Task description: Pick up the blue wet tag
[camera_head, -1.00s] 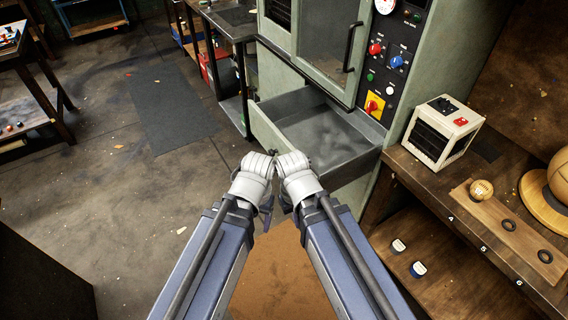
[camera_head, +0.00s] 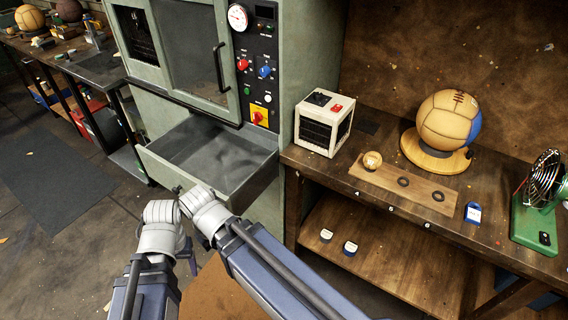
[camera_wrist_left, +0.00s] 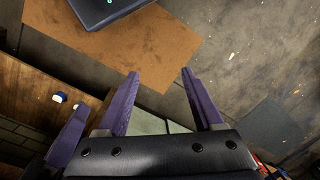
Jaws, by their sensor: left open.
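A small blue tag with a white patch (camera_head: 473,213) lies on the wooden workbench, right of the ringed board, in the head view. I cannot read its label, and it does not show in the left wrist view. My left gripper (camera_head: 188,254) hangs low in front of the open drawer, far left of the tag. In the left wrist view its purple fingers (camera_wrist_left: 160,74) are spread with nothing between them. My right arm is raised beside the left one; its fingers are mostly hidden and I cannot tell their state.
The workbench (camera_head: 300,160) carries a white box (camera_head: 323,122), a ball on a round stand (camera_head: 447,118), a ringed board (camera_head: 425,183) and a green fan (camera_head: 540,205). An open metal drawer (camera_head: 215,160) juts from the cabinet.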

